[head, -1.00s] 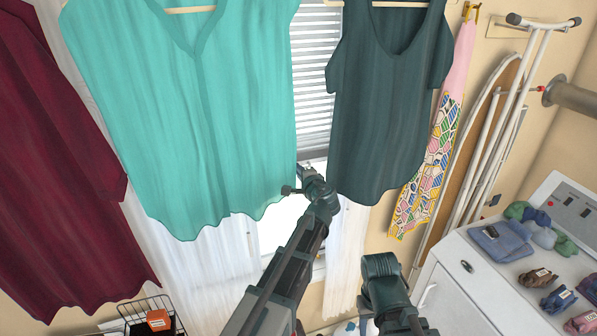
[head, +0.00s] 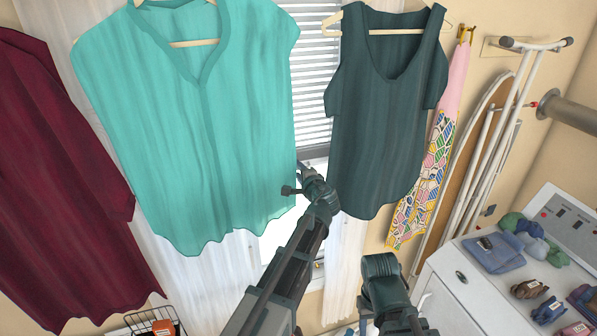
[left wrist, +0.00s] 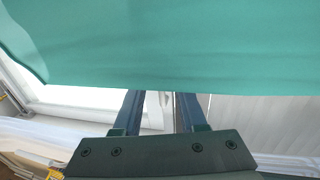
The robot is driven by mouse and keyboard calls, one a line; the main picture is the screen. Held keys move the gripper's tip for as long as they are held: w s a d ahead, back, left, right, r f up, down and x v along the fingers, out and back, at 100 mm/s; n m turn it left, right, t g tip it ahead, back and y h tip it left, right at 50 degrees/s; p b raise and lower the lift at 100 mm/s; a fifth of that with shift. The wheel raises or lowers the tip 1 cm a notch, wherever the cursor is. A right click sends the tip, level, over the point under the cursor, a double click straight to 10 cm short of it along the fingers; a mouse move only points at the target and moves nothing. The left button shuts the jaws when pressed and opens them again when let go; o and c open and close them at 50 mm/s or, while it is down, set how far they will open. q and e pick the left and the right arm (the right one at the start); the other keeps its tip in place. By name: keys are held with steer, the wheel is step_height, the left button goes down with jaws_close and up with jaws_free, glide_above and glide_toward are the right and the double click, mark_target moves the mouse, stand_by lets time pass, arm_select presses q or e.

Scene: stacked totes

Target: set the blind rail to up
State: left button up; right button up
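The window blind (head: 314,80) shows as pale slats between two hanging garments in the head view. Its dark bottom rail (head: 314,152) lies across the window, with bright glass below. My left gripper (head: 303,170) is just under the rail, at the teal shirt's right edge; I cannot tell whether it touches the rail. In the left wrist view its two fingers (left wrist: 159,100) stand apart, with their tips hidden by teal cloth and no held thing visible between them. My right arm shows at the lower middle of the head view, but its gripper is not visible.
The teal shirt (head: 190,130) and dark green top (head: 385,120) hang on both sides of the blind. A maroon garment (head: 60,190) hangs left. A patterned cloth (head: 425,180) and ironing board (head: 480,150) are right. A white appliance (head: 455,300) holds folded clothes.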

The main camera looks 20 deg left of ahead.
arm_select(q)
steer(key=shift+s, duration=0.1)
steer(key=p+v, duration=0.3)
steer(key=v, duration=1)
steer(key=shift+s+d+r, duration=0.15)
steer(key=shift+s+d, duration=0.05)
steer(key=shift+s, duration=0.1)
steer(key=s+a+f+n+g+h, duration=0.2)
steer(key=s+a+f+n+g, duration=0.1)
steer(key=s+f+n+g, duration=0.25)
steer(key=s+a+f+n+g+h, duration=0.2)
steer(key=s+a+f+n+g, duration=0.15)
steer(key=s+f, duration=0.45)
steer(key=s+d+f+n+g+h, duration=0.2)
steer(key=s+d+f+g+h, duration=0.1)
steer(key=s+d+f+h, duration=0.15)
steer(key=s+d+f+m+b, duration=0.1)
steer(key=s+d+f+b, duration=0.1)
steer(key=f+b, duration=0.4)
steer(key=s+d+f+m+b, duration=0.1)
steer(key=s+d+f+b, duration=0.1)
steer(key=d+f+b, duration=0.3)
steer(key=s+d+f+m+g+b, duration=0.1)
steer(key=s+d+f+b, duration=0.2)
steer(key=f+b, duration=0.4)
steer(key=shift+d+m+y+b, duration=0.3)
steer(key=shift+d+y+b, duration=0.15)
steer(key=shift+d, duration=0.1)
